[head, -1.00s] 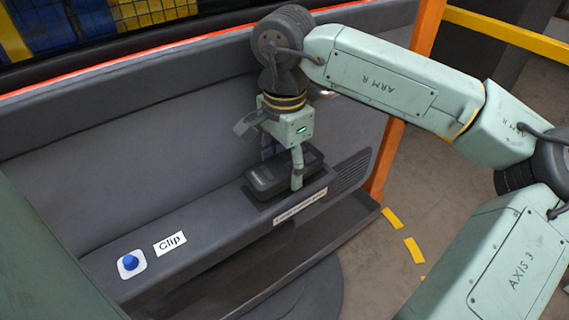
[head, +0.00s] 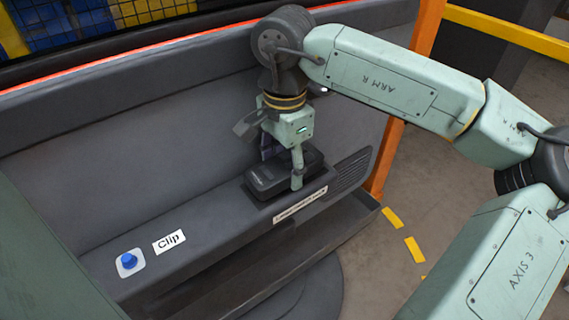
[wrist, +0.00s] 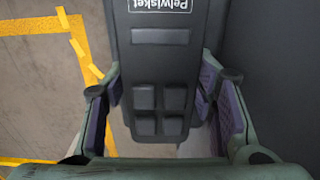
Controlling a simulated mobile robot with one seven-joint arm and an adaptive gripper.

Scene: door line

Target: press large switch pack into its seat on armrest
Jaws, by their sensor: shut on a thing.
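The large switch pack (head: 268,181) is a dark block lying along the armrest (head: 215,222), near its right end. My gripper (head: 284,176) is above it with the fingers pointing down, shut on the pack's two long sides. In the wrist view the pack (wrist: 159,70) shows several square buttons, a flat bar and the upside-down word "Pelwisket" between my gripper's purple pads (wrist: 165,115). The seat under the pack is hidden. I cannot tell whether the pack is fully down in it.
A blue clip (head: 129,261) sits on a white patch at the armrest's near left, beside a "Clip" label (head: 169,241). A white label strip (head: 300,205) and a ribbed grille (head: 350,174) lie near the pack. An orange post (head: 388,155) stands right of the door panel (head: 150,125).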

